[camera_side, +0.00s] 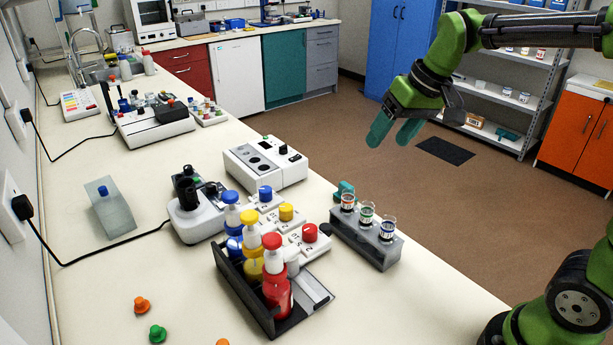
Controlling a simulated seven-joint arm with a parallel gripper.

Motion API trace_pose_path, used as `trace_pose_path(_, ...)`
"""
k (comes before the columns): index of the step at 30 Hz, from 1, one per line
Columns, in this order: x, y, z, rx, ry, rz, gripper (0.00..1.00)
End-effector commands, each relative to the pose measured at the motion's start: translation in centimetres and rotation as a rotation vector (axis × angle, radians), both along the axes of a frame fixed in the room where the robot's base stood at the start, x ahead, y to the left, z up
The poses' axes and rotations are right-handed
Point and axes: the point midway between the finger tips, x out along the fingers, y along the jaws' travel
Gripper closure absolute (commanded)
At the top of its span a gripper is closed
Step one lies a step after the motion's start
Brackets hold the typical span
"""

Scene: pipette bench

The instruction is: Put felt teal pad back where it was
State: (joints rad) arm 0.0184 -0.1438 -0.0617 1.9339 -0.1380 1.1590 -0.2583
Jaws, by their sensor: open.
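A small teal object (345,190), possibly the felt teal pad, sits on the bench just behind the grey rack (378,250). Its lower part is partly hidden by the rack and its vials, so I cannot tell its full shape. My gripper (388,142), with teal fingers, is open and appears empty. In the picture it hangs above and to the right of the teal object, clear of the bench.
The rack holds three vials. To its left are a black tray (240,288) with red, yellow and blue bottles and white blocks with coloured caps. A white instrument (264,163) stands behind. The bench's front right area is clear.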

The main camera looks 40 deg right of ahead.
Motion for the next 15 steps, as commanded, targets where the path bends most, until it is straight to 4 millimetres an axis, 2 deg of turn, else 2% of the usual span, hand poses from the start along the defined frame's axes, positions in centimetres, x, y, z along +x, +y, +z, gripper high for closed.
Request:
trace_pose_path(1,-2.4,0.7,0.4,0.016,-0.041,-0.016,0.33)
trace_pose_path(6,-8.5,2.3,-0.5,0.070,-0.145,-0.077,0.33)
trace_pose_path(10,-11.3,3.0,-1.7,0.099,-0.198,-0.110,0.33)
trace_pose_path(15,-12.8,3.3,-2.7,0.114,-0.227,-0.131,0.33)
